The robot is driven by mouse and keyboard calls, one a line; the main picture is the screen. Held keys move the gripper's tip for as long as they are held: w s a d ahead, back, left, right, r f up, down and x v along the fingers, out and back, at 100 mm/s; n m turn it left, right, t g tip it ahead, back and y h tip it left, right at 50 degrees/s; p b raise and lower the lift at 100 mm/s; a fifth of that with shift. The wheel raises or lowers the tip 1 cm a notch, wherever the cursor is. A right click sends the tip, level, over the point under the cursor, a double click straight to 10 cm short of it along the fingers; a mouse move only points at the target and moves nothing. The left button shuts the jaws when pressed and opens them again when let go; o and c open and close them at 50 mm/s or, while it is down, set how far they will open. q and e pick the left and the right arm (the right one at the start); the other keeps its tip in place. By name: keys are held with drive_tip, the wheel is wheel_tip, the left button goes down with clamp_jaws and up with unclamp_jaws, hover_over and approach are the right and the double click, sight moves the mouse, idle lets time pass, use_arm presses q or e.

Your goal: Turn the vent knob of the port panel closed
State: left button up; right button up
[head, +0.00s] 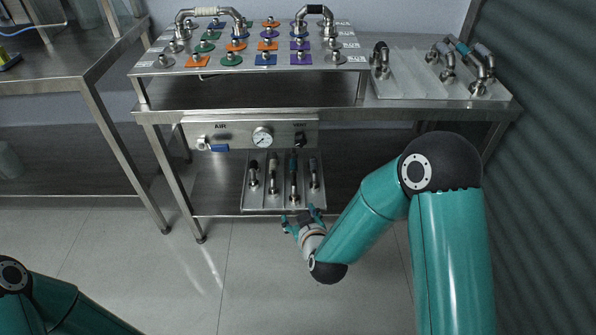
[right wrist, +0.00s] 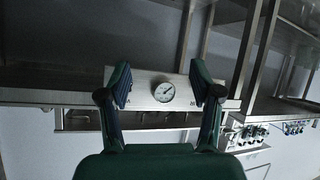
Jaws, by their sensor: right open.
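The port panel (head: 240,131) is a steel strip on the front of the workbench, with a round dial gauge (head: 262,137) in its middle. The vent knob (head: 300,139) is small and black, at the panel's right end under a label. My right gripper (head: 303,215) is open and empty, below and in front of the panel, apart from the knob. In the right wrist view its fingers (right wrist: 162,85) stand apart with the gauge (right wrist: 163,92) between them; I cannot make out the knob there. My left gripper is out of view.
A blue-handled valve (head: 213,147) sits at the panel's left end. A tray (head: 284,207) with several pipe pieces lies on the shelf below. The benchtop holds a board (head: 140,69) of fittings and a rack (head: 408,82) at right. Open floor (head: 180,270) lies in front.

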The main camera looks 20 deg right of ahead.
drive_tip(key=w+d+r+t+h+b, duration=0.1)
drive_tip(key=w+r+t+h+b, duration=0.35)
drive_tip(key=b, duration=0.35)
use_arm(q)
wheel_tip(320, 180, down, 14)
drive_tip(key=b, duration=0.2)
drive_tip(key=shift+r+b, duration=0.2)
drive_tip(key=shift+b, duration=0.15)
use_arm(e)
approach(300, 144)
drive_tip(key=shift+n+t, duration=0.4)
drive_tip(key=shift+t, duration=0.05)
drive_tip(key=x, duration=0.9)
drive_tip(key=shift+f, duration=0.3)
drive_tip(key=c, duration=1)
drive_tip(key=shift+a, duration=0.1)
drive_tip(key=shift+c, duration=0.6)
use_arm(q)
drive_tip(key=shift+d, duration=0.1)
